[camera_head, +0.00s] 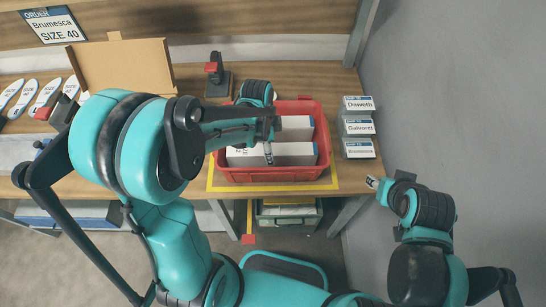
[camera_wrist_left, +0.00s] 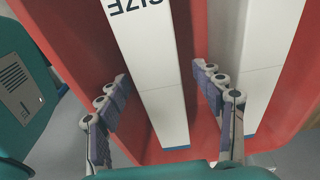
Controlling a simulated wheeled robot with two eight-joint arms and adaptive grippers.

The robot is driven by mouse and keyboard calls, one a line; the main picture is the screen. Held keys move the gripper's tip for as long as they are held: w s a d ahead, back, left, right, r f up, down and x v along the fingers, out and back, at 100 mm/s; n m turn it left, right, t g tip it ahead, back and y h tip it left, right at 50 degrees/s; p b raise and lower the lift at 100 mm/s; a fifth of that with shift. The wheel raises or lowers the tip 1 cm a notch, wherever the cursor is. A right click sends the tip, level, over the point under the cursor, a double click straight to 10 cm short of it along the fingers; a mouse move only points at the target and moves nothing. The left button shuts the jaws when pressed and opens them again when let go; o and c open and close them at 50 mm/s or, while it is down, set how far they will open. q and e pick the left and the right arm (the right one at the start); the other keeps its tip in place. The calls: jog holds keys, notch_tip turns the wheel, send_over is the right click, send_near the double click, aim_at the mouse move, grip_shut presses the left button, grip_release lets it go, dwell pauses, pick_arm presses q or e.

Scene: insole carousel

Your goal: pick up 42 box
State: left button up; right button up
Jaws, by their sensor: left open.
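Two long white boxes lie side by side in a red bin (camera_head: 270,176) on the table. My left gripper (camera_head: 268,152) reaches down over the front box (camera_head: 293,155); the back box (camera_head: 296,130) is behind it. In the left wrist view my left gripper (camera_wrist_left: 168,105) is open, its fingers on either side of one white box (camera_wrist_left: 158,65) printed "SIZE", its number cut off. The right finger is in the gap beside the other box (camera_wrist_left: 252,60). I cannot tell whether the fingers touch the box. My right gripper (camera_head: 374,183) is away from the bin, right of the table.
Yellow tape (camera_head: 325,185) surrounds the bin. Labelled stacks (camera_head: 358,128) stand to its right, near a grey wall. An open cardboard box (camera_head: 125,65), insoles (camera_head: 28,98) and a small stand (camera_head: 218,80) are to the left. A sign (camera_head: 53,25) reads "SIZE 40".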

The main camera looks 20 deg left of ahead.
pick_arm(q)
jog(key=f+b, duration=0.1)
jog(key=f, duration=0.1)
jog(key=d+f, duration=0.1)
jog(key=f, duration=0.2)
jog(key=shift+w+f+b, duration=0.1)
jog(key=shift+f+b, duration=0.05)
jog(key=shift+b, duration=0.25)
jog(key=c, duration=1.4)
